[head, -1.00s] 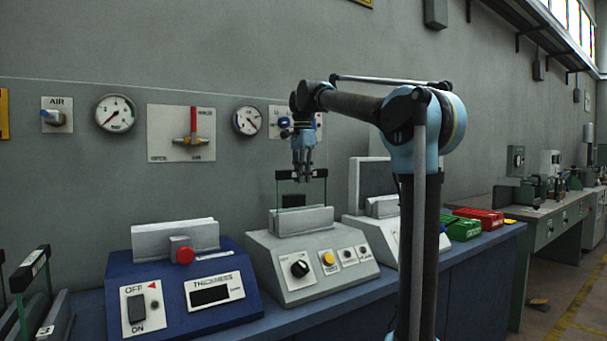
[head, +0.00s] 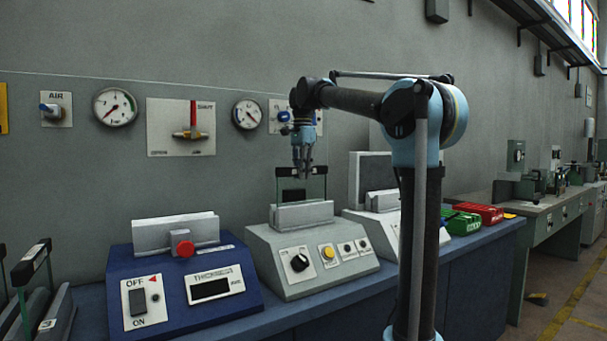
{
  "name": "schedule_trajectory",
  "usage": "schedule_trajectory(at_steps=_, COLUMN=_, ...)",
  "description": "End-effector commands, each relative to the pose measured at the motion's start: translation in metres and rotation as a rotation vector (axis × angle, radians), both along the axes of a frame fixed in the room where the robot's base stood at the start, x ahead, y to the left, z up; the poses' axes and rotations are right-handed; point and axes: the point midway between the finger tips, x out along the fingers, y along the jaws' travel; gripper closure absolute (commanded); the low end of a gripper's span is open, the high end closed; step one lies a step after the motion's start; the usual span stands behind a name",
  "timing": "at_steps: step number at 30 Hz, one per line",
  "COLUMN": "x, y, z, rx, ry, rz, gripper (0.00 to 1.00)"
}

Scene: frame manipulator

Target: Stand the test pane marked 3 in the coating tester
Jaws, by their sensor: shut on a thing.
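A dark patch shows on the pane just below the fingers. No number on this pane is legible, and no name on the grey machine can be read. The block hides the pane's lower edge, so I cannot tell whether it is fully seated.
A blue thickness gauge (head: 183,275) stands to the left. A rack with dark-framed panes (head: 35,290) is at the far left. Another pale machine (head: 374,208) is to the right, partly behind my arm. Green (head: 462,221) and red boxes (head: 485,214) lie farther right.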

Motion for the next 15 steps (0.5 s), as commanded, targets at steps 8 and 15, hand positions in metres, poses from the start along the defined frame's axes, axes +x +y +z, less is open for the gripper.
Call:
schedule_trajectory(at_steps=8, x=-0.0001, y=-0.0002, z=-0.0039, rx=0.0, ry=0.0, rz=0.0, gripper=1.0)
schedule_trajectory(at_steps=15, x=-0.0002, y=-0.0002, z=-0.0064, rx=0.0, ry=0.0, rz=0.0, gripper=1.0)
